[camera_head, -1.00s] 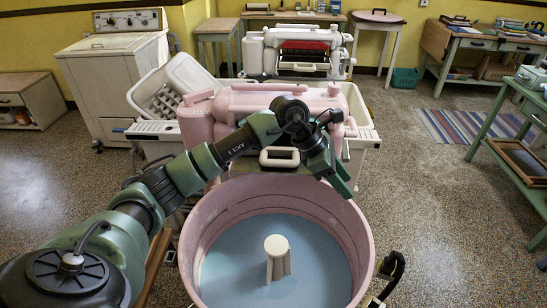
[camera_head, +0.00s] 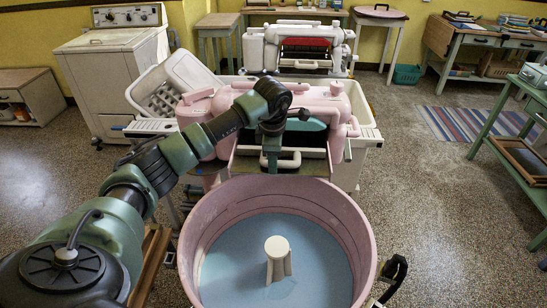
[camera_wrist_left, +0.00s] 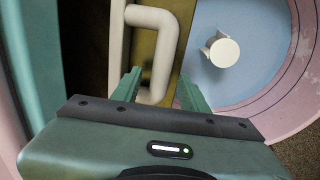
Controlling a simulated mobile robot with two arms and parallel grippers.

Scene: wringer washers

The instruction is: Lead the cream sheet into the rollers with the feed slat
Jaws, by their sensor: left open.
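The pink wringer (camera_head: 335,105) stands behind the pink tub (camera_head: 360,235), with a teal roller (camera_head: 312,135) showing in its dark opening. A cream loop handle (camera_head: 290,161) sits low on its front, over a brownish board; the handle also shows in the left wrist view (camera_wrist_left: 167,50). My left gripper (camera_head: 272,168) points down in front of the wringer, at the handle. In the left wrist view its green fingers (camera_wrist_left: 160,88) are apart, with part of the handle appearing between them; contact cannot be told. I cannot make out a cream sheet or a feed slat. My right gripper is not in view.
The tub holds blue water and a cream central post (camera_head: 277,250). A white basket (camera_head: 175,88) and white tubs stand behind the wringer. A second wringer with a red roller (camera_head: 305,45) is farther back. Open floor (camera_head: 430,190) lies to the right.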

